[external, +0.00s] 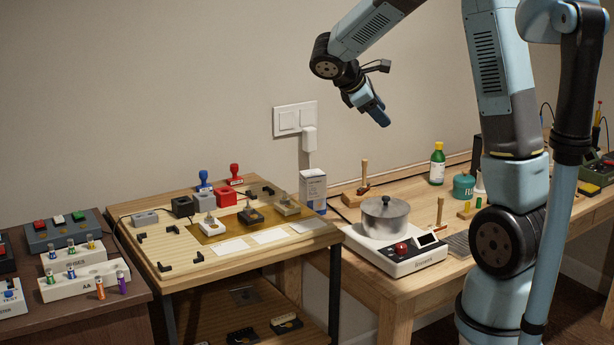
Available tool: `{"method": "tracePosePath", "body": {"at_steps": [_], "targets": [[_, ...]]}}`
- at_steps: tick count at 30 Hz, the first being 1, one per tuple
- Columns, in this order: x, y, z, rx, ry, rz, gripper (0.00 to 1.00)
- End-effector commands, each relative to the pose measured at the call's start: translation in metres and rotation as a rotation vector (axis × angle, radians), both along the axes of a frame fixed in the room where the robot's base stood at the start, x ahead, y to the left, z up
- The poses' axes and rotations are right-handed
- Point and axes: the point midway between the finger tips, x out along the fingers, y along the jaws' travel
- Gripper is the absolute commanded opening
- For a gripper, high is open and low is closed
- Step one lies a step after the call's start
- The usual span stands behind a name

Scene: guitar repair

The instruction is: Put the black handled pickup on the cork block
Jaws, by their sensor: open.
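A black piece with a small upright handle (251,216), which looks like the black handled pickup, sits on a yellowish mat (228,231) on the light wooden table. It stands between two whitish pieces with similar handles, one at its left (209,227) and one at its right (287,206). I cannot pick out the cork block for certain. My gripper (381,117) is in the air, high above and to the right of the black piece, pointing down. It is open, with nothing visible in it.
Grey, black and red blocks (225,196) and blue and red stamps (234,172) stand behind the mat. White cards (269,235) lie in front. A steel pot (385,217) on a white device (397,252) stands on the right bench. The air around my gripper is clear.

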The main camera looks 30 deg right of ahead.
Motion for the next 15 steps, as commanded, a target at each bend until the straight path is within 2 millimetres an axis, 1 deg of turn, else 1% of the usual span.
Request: {"method": "tracePosePath", "body": {"at_steps": [1,6,15], "targets": [[-0.014,0.001,0.010,0.032,-0.040,-0.031,0.47],[-0.057,0.007,0.033,0.145,-0.158,-0.138,0.47],[-0.130,0.023,0.060,0.361,-0.367,-0.327,0.47]]}}
